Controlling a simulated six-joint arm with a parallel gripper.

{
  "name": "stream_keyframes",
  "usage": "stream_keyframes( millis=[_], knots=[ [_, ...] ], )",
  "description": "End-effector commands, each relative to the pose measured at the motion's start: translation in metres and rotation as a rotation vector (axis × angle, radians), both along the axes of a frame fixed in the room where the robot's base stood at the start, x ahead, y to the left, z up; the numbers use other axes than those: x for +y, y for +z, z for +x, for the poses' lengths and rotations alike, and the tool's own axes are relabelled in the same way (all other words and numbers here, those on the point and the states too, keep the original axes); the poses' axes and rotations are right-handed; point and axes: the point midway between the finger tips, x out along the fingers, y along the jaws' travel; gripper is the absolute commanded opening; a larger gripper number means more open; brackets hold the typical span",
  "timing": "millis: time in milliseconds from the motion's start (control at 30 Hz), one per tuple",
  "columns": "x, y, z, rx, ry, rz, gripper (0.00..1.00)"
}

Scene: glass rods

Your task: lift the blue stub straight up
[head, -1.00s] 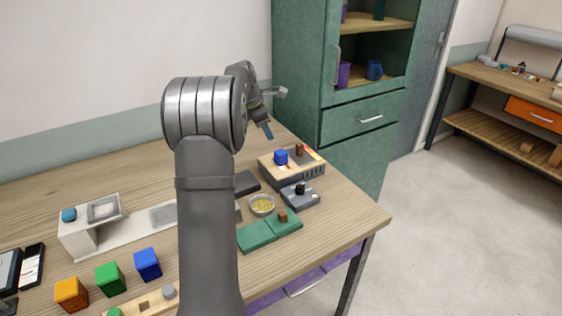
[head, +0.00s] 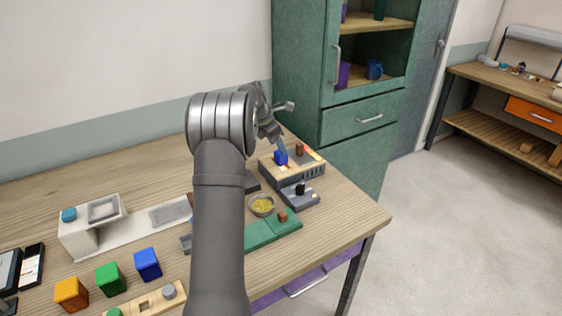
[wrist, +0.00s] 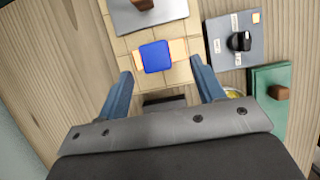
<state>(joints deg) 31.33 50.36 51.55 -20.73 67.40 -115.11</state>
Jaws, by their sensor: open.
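The blue stub (head: 281,158) stands on top of a box with a tiled, light wooden top (head: 290,168) at the back right of the table. In the wrist view the stub (wrist: 156,56) lies ahead of my gripper (wrist: 164,80), roughly midway between the lines of its two blue fingers. My gripper (head: 281,146) is open and empty, with the fingers apart. In the head view the fingers are right above or beside the stub. I cannot tell whether they touch it; in the wrist view they look apart from it.
A brown peg (head: 299,149) stands on the same box, close to the stub. A grey device with a black knob (head: 301,188), a bowl of yellow bits (head: 262,204) and a green board (head: 272,234) lie in front. Coloured cubes (head: 148,263) stand at the front left.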

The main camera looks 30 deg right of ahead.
Motion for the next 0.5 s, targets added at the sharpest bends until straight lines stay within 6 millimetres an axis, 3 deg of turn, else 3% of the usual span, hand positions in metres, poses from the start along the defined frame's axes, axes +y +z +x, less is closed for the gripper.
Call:
stream_keyframes(
  millis=[233,500],
  knots=[
    [-0.007,-0.014,0.002,0.0,0.0,0.0,0.62],
    [-0.022,-0.048,0.006,0.0,0.0,0.0,0.62]
  ],
)
